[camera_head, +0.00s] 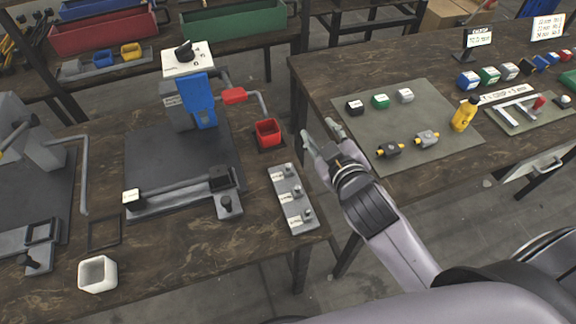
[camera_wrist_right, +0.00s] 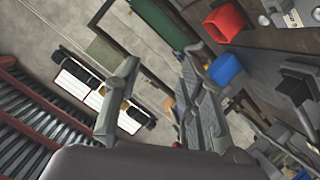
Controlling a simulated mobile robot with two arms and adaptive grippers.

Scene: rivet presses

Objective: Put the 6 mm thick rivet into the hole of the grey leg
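A grey rivet holder (camera_head: 280,204) lies at the right edge of the left table. It carries several small grey rivets beside white labels, too small to read, so I cannot tell which rivet is 6 mm thick. Grey bars (camera_head: 515,112) lie on a tray at the far right; I cannot tell for certain whether one is the grey leg, and no hole shows. My right gripper (camera_head: 322,142) is above the gap between the tables, right of the rivet holder and apart from it. In the right wrist view its fingers (camera_wrist_right: 158,95) are spread and empty. My left gripper is not in view.
The blue-fronted press (camera_head: 198,100) and red bin (camera_head: 268,133) stand behind the rivet holder. A white cup (camera_head: 97,274) is at the front left.

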